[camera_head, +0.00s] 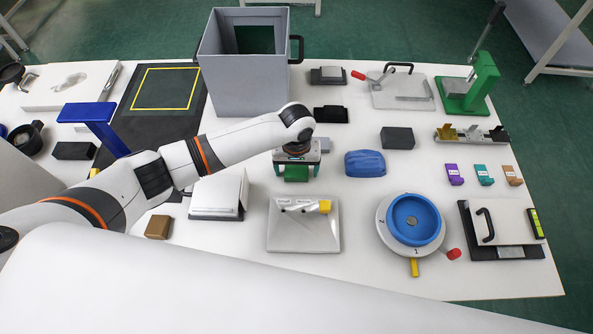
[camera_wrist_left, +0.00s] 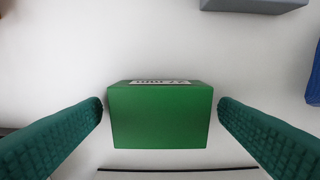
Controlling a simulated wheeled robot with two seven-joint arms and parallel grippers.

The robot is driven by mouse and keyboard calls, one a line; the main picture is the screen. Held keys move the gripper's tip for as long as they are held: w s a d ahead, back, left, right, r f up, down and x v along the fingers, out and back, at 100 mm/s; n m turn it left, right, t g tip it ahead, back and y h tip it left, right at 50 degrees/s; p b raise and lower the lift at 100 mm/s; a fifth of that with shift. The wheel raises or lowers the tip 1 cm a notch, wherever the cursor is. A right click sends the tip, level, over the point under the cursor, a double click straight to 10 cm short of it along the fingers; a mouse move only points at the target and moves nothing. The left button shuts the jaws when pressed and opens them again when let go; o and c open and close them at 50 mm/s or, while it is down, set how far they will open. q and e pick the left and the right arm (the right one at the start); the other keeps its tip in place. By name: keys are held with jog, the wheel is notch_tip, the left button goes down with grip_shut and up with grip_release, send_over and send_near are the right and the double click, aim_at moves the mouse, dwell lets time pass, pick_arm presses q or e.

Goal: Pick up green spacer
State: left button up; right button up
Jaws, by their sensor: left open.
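The green spacer (camera_head: 296,173) is a small green block on the white table, below my left gripper in the head view. In the left wrist view the green spacer (camera_wrist_left: 160,116) sits between the two fingers, with a printed label on its far edge. My left gripper (camera_head: 296,176) is open, with one teal finger on each side of the spacer. In the left wrist view small gaps show between the spacer and the fingertips of my left gripper (camera_wrist_left: 160,110). My right gripper is not in view.
A blue bundle (camera_head: 365,164) lies just right of the gripper. A grey box (camera_head: 245,85) stands behind the arm. A metal plate with a yellow part (camera_head: 303,236) lies in front. A white panel (camera_head: 217,194) is to the left, and a blue turntable (camera_head: 413,220) is to the right.

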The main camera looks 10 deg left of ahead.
pick_arm(q)
jog(key=c, duration=1.1)
jog(key=shift+r, duration=0.1)
